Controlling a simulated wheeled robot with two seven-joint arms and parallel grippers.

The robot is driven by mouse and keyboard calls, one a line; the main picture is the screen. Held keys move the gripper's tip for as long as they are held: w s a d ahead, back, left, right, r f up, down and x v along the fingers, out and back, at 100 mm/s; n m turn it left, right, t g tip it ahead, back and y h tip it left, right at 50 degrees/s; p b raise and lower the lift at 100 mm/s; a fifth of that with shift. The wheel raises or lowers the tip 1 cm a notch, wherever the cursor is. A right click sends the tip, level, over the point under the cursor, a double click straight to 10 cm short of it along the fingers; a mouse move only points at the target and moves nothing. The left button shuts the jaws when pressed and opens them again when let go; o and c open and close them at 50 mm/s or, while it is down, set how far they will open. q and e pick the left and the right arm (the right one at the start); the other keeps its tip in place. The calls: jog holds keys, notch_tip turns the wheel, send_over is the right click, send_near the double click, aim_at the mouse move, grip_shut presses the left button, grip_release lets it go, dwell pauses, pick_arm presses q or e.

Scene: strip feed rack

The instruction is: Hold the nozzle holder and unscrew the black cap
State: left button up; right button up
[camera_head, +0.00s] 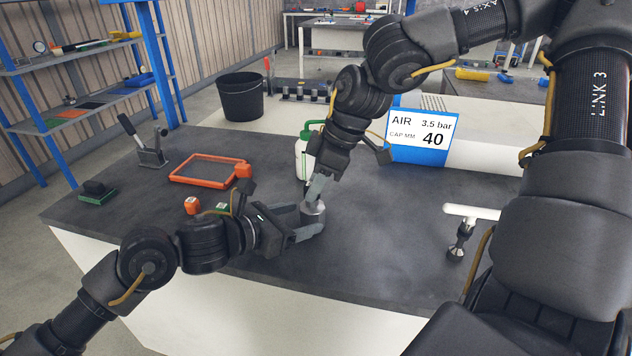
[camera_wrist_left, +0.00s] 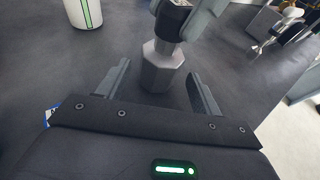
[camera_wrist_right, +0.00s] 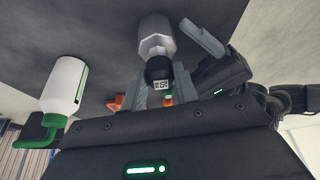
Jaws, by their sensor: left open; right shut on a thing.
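The grey faceted nozzle holder (camera_head: 314,214) stands on the dark bench. It also shows in the left wrist view (camera_wrist_left: 162,70) and the right wrist view (camera_wrist_right: 155,34). My left gripper (camera_head: 303,223) is open, with one finger on each side of the holder; whether they touch it I cannot tell. The black cap (camera_wrist_right: 158,68), with a small white label, sits at the holder's top end. It shows in the left wrist view too (camera_wrist_left: 172,18). My right gripper (camera_wrist_right: 161,90) is shut on the cap from above. In the head view its fingers hide the cap.
A white bottle (camera_head: 301,160) with a green top stands behind the holder. A white-topped stand (camera_head: 471,212) is at right. A sign (camera_head: 420,137) stands behind.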

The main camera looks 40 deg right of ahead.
aim_at(302, 217)
pick_arm(q)
jog(key=shift+x, duration=1.55)
jog(key=c, duration=0.6)
jog(key=o, duration=0.6)
jog(key=shift+c, duration=0.6)
jog(key=c, duration=0.5)
